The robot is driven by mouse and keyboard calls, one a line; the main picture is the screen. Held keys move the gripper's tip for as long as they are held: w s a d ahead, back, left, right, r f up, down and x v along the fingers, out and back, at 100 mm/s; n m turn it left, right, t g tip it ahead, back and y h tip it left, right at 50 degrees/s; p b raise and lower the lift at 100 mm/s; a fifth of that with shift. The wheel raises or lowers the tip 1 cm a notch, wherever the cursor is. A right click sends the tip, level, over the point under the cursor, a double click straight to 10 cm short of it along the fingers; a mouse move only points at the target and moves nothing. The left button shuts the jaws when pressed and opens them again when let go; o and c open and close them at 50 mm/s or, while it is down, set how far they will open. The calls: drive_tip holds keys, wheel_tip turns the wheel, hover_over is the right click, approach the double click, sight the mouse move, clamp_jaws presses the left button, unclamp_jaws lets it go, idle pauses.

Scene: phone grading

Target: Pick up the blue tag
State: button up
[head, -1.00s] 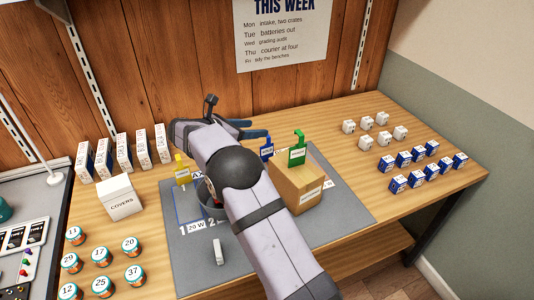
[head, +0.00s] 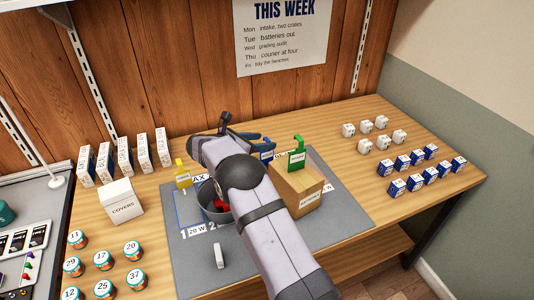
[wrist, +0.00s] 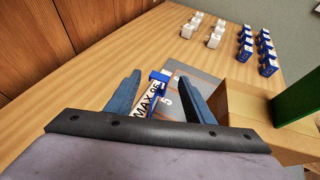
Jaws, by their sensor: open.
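The blue tag (head: 267,155) stands at the back of the grey mat (head: 345,208), behind and left of the cardboard box, partly hidden by my gripper in the head view. In the wrist view the blue tag (wrist: 158,76) shows between and beyond my fingers, with a white strip of lettering beside it. My gripper (head: 264,142) is open and empty, its blue fingers close to the tag. In the wrist view my gripper (wrist: 160,84) has one finger on each side of the tag's line. Whether either finger touches it I cannot tell.
A green tag (head: 297,155) stands on the cardboard box (head: 297,188), close right of my gripper. A yellow tag (head: 183,175) is left. A grey bin (head: 208,207) sits under my arm. White blocks (head: 365,145) and blue boxes (head: 397,187) stand right.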

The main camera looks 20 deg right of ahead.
sight(266, 140)
drive_tip(key=shift+p+x, duration=0.3)
drive_tip(key=shift+x, duration=1.3)
clamp_jaws()
drive_tip(key=shift+r, duration=0.2)
wheel_tip(266, 140, up, 10)
drive_tip(key=shift+a+f+b, duration=0.1)
drive_tip(key=shift+b, duration=0.55)
